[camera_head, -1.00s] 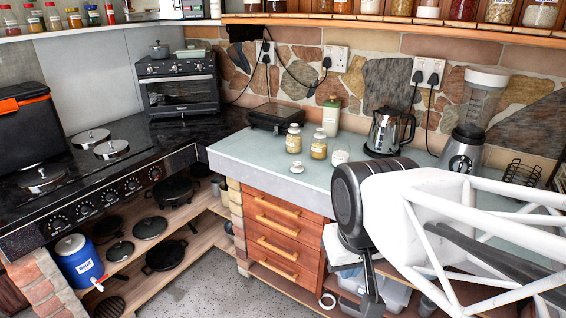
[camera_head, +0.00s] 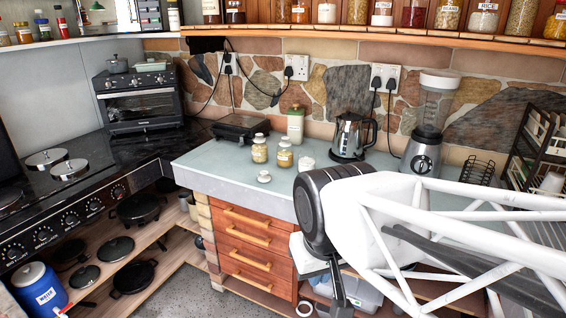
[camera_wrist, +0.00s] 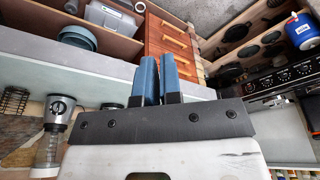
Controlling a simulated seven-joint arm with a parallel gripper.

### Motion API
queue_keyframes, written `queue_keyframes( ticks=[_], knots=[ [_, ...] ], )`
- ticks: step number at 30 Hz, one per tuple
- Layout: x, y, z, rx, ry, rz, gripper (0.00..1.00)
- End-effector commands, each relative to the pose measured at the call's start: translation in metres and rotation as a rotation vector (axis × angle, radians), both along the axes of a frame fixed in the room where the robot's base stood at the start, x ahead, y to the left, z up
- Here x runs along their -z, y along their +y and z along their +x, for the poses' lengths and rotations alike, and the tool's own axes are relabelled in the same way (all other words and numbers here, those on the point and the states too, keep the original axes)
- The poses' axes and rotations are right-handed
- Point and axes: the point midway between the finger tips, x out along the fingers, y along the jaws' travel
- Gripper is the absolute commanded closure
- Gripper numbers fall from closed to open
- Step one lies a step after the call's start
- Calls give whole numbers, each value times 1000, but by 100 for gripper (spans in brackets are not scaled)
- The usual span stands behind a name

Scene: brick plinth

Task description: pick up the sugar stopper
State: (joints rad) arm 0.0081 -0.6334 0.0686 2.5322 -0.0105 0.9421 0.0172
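A small pale stopper (camera_head: 264,176) lies on the counter near its front edge in the head view. A whitish rounded piece (camera_head: 307,163) sits to its right and farther back. I cannot tell from labels which of these is the sugar stopper. Two stoppered jars, one left (camera_head: 260,150) and one right (camera_head: 285,157), stand behind the small stopper. My gripper's blue fingers (camera_wrist: 159,78) are close together with nothing visible between them in the wrist view. In the head view my arm is at the counter's front, right of the stopper. The wrist view does not clearly show the stopper.
A pale canister (camera_head: 295,126), a kettle (camera_head: 350,137) and a blender (camera_head: 425,140) stand at the back of the counter (camera_head: 215,168). Orange drawers (camera_head: 253,245) are below. The black stove (camera_head: 85,185) is at left. The counter around the small stopper is clear.

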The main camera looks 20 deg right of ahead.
Motion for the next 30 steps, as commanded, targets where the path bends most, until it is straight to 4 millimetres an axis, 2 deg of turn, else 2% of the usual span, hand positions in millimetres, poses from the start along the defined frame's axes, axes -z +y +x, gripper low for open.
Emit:
queue_keyframes(
  ticks=[1, 2, 17, 30],
  knots=[
    [0, 0, 0, 0, 0, 0, 86],
    [0, 0, 0, 0, 0, 0, 82],
    [0, 0, 0, 0, 0, 0, 5],
    [-3, 0, 6, 12, 2, 2, 3]
  ],
)
